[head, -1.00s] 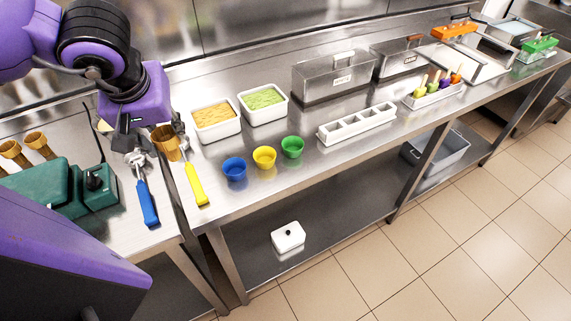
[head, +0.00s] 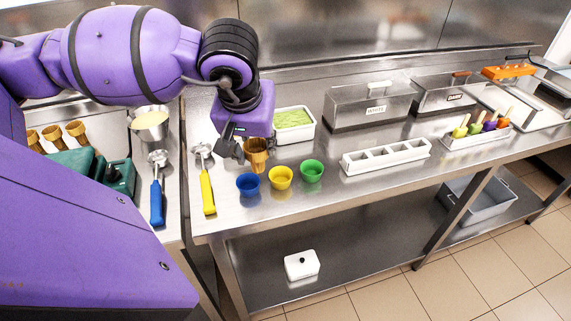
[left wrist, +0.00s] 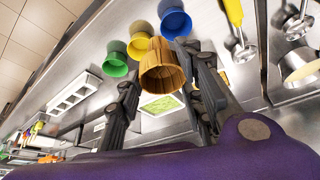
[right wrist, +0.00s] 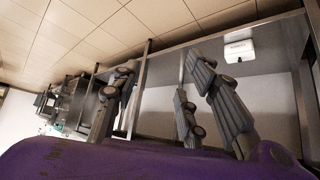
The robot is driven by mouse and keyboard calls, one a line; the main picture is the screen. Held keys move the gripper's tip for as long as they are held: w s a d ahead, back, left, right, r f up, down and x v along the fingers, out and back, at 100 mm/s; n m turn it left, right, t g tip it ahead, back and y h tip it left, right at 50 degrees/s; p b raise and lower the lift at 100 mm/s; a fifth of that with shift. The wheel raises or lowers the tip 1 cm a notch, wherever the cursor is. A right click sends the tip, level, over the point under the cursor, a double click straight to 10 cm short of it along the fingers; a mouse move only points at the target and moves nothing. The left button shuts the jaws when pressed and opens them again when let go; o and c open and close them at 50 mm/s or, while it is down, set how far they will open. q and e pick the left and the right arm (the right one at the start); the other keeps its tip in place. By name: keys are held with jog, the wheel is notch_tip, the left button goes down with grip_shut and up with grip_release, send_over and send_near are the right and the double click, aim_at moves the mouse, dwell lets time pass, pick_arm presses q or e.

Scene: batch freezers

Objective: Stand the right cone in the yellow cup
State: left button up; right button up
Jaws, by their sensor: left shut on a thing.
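My left gripper (head: 246,150) is shut on a brown waffle cone (head: 257,160), held behind the cups and upright in the head view. In the left wrist view the cone (left wrist: 162,72) sits between the fingers. The yellow cup (head: 280,178) stands on the steel counter between the blue cup (head: 248,185) and the green cup (head: 312,171). The yellow cup (left wrist: 138,47) also shows beyond the cone in the left wrist view, apart from it. My right gripper (right wrist: 165,95) is open and empty, low by the counter's underside.
More cones (head: 53,134) stand in a row at the far left. A yellow-handled scoop (head: 207,190) and a blue-handled scoop (head: 156,200) lie left of the cups. A white compartment tray (head: 386,157) stands to the right.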

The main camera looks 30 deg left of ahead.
pick_arm(q)
jog(key=w+f, duration=0.2)
jog(key=f, duration=0.1)
jog(key=w+d+f, duration=0.1)
jog(key=w+f, duration=0.1)
jog(key=f, duration=0.1)
jog(key=w+f+p, duration=0.1)
jog(key=w+f, duration=0.1)
jog(key=w, duration=0.1)
jog(key=shift+d+f, duration=0.2)
jog(key=shift+f, duration=0.55)
pick_arm(e)
jog(key=shift+w+d+r, duration=0.15)
jog(key=shift+w+r, duration=0.2)
jog(key=shift+r, duration=0.35)
jog(key=shift+s+f, duration=0.1)
